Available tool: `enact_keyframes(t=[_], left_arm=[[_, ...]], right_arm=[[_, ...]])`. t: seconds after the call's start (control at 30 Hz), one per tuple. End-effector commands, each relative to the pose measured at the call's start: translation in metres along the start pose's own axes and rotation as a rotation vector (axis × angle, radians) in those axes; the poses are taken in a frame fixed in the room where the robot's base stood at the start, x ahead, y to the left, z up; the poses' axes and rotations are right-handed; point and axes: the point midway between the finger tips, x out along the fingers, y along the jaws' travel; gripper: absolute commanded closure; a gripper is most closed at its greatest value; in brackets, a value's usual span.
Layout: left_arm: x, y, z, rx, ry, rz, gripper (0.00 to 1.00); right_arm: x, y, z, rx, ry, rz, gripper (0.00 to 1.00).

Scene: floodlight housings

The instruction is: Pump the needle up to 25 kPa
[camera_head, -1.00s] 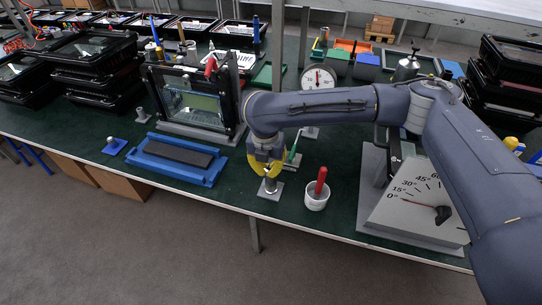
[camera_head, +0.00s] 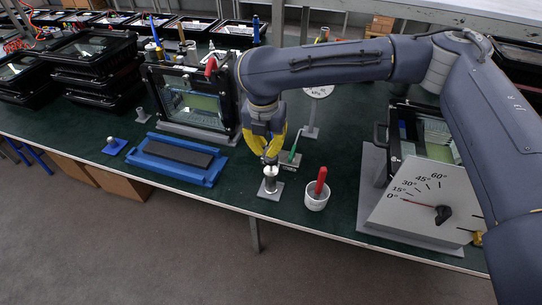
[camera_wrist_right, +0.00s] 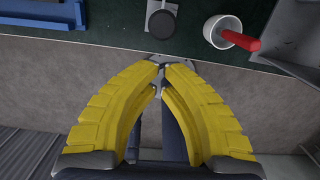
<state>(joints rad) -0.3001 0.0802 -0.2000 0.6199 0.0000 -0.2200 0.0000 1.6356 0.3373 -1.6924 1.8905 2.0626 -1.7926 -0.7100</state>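The round white gauge (camera_head: 318,92) stands on a post behind my right arm. Only the lower edge of its face shows, so its needle is hidden. A small silver pump-like cylinder (camera_head: 270,184) stands upright on a square plate near the table's front edge. Its dark round top (camera_wrist_right: 161,23) shows in the right wrist view. My right gripper (camera_head: 269,159), with yellow fingers, hangs just above the cylinder, apparently apart from it. My left gripper is not in view.
A white cup (camera_head: 316,201) with a red-handled tool stands right of the cylinder. A green-handled item (camera_head: 294,150) is close behind. A blue tray (camera_head: 178,160) lies left. A tilted angle-scale stand (camera_head: 425,205) is at right. A framed housing (camera_head: 195,100) stands behind.

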Motion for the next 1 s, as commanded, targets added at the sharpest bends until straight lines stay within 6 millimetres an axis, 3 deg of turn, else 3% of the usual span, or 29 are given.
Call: enact_keyframes(t=[0.27, 1.0], left_arm=[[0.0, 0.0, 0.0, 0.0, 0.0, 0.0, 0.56], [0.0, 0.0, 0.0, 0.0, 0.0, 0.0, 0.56]], right_arm=[[-0.018, 0.0, 0.0, -0.001, -0.001, 0.001, 1.0], [-0.019, 0.0, 0.0, 0.0, 0.0, 0.0, 1.0]])
